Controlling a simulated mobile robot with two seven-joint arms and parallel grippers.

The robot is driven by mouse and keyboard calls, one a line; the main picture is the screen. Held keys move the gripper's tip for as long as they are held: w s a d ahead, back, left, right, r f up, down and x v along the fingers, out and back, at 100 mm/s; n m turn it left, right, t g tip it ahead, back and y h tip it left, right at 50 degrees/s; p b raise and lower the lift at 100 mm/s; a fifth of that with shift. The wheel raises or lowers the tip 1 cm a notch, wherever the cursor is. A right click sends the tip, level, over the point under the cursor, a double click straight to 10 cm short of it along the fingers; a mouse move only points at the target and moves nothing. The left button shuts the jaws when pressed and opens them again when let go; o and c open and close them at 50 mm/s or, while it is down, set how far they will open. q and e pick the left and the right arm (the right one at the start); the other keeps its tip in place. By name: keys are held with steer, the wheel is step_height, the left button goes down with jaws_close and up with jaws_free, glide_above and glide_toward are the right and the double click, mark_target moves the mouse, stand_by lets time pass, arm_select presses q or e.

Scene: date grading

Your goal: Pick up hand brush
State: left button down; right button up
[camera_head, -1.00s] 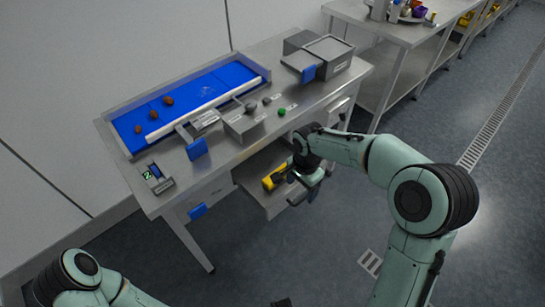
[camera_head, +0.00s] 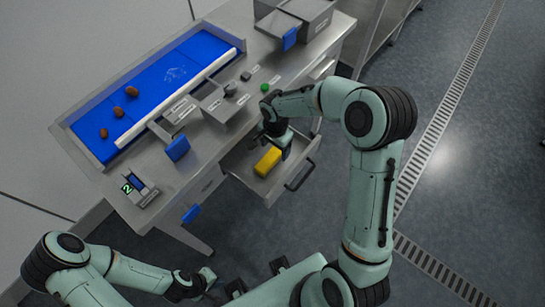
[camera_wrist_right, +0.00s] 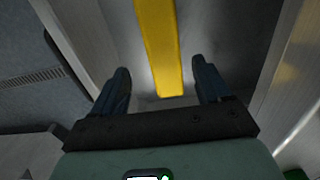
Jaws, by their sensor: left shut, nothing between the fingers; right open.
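The hand brush, seen as a yellow block (camera_head: 268,161), lies in the open drawer (camera_head: 258,188) under the workbench. In the right wrist view the yellow brush (camera_wrist_right: 161,45) is a long bar running away from me, between the lines of the two fingers. My right gripper (camera_head: 276,144) is over the drawer, close to the brush's far end in the head view. It is open (camera_wrist_right: 160,82) and empty, with the brush beyond its fingertips. My left gripper (camera_head: 198,281) is low at the bottom of the head view, shut and away from the bench.
The drawer has a dark bar handle (camera_head: 300,176) on its front. The bench top holds a blue belt (camera_head: 155,85) with several brown dates, a small display (camera_head: 140,190) and a grey box (camera_head: 307,15). Open floor (camera_head: 455,190) lies to the right.

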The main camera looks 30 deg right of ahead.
mark_target(274, 153)
steer(key=f, duration=0.5)
steer(key=shift+w+f, duration=0.3)
steer(key=shift+w, duration=0.05)
steer(key=c, duration=1.1)
